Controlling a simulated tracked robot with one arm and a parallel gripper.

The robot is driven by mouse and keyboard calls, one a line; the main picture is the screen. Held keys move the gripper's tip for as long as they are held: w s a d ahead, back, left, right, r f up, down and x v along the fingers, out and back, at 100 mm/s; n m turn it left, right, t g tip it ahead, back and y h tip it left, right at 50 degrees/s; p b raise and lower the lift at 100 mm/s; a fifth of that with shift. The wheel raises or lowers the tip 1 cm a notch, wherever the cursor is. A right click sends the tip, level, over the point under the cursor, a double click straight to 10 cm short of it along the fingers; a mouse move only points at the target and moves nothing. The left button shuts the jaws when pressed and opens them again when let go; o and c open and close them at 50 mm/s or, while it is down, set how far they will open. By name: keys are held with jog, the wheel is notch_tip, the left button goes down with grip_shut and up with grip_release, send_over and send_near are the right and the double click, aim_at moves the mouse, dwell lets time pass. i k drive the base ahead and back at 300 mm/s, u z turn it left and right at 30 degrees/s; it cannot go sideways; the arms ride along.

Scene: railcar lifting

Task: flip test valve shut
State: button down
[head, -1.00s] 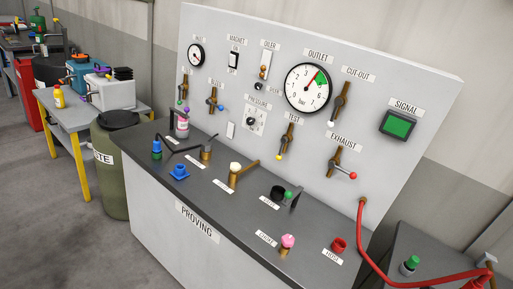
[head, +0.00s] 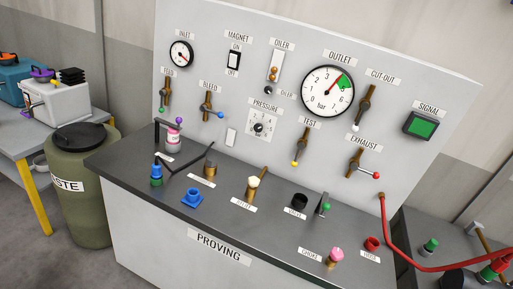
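The test valve (head: 302,146) is on the upright grey panel, under the TEST label (head: 310,122) and below the outlet gauge (head: 327,91). It has a brass body, and its lever points down in line with the body, ending in a yellow knob (head: 294,163). The gauge needle points up and right, toward the green zone. My gripper is not in view, and nothing covers the valve.
The exhaust valve (head: 360,164), its red-knobbed lever pointing right, and the cut-out valve (head: 364,104), lever down, flank the test valve. Below, the dark bench top (head: 225,205) carries several small fittings. A red hose (head: 388,232) hangs at right.

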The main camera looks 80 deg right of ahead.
aim_at(300, 145)
jog(key=z, duration=0.05)
jog(key=i, duration=2.05)
jog(key=z, duration=4.15)
jog(key=i, duration=1)
